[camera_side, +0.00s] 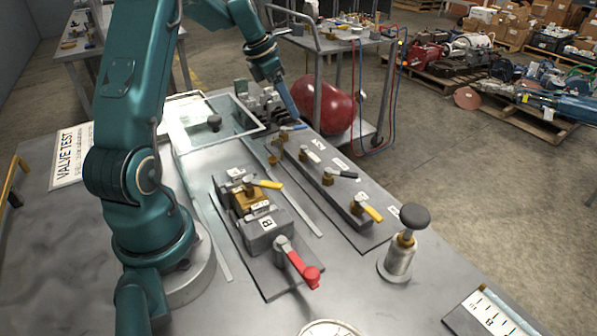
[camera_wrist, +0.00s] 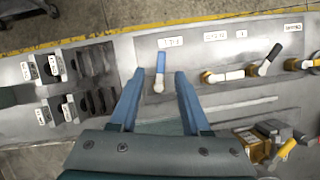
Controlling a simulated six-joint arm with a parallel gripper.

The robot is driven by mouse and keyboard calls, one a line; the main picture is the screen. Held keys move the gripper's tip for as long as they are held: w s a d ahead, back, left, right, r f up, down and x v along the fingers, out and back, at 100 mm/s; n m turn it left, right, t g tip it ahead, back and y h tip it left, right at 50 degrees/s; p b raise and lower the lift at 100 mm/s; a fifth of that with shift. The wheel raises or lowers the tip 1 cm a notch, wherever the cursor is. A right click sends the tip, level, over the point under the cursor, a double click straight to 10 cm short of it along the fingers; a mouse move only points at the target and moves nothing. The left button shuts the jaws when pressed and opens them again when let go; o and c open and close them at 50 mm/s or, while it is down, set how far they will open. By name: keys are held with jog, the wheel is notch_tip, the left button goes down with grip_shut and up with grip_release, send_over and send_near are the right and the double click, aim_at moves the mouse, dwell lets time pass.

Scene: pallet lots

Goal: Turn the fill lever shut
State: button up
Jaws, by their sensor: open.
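The lever beneath my gripper has a blue handle (camera_wrist: 160,64) with a pale hub and points toward the table's outer edge. Its label is too blurred to read, so I cannot confirm it is the fill lever. It also shows in the side view as a blue handle (camera_side: 294,128) at the far end of the valve row. My gripper (camera_wrist: 160,76) is open and empty. Its two blue fingers appear on either side of the handle, but the remaining height gap is unclear. In the side view, my gripper (camera_side: 288,104) is low over that end of the row.
Along the same plate are a white-handled lever (camera_side: 311,156), a black-handled lever (camera_side: 344,174) and a yellow-handled lever (camera_side: 371,211). A block with a red lever (camera_side: 298,266) stands nearer. Dark fittings (camera_wrist: 94,78) lie left of the blue lever.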

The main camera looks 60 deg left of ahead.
aim_at(300, 126)
jog(key=shift+x, duration=2.05)
grip_shut()
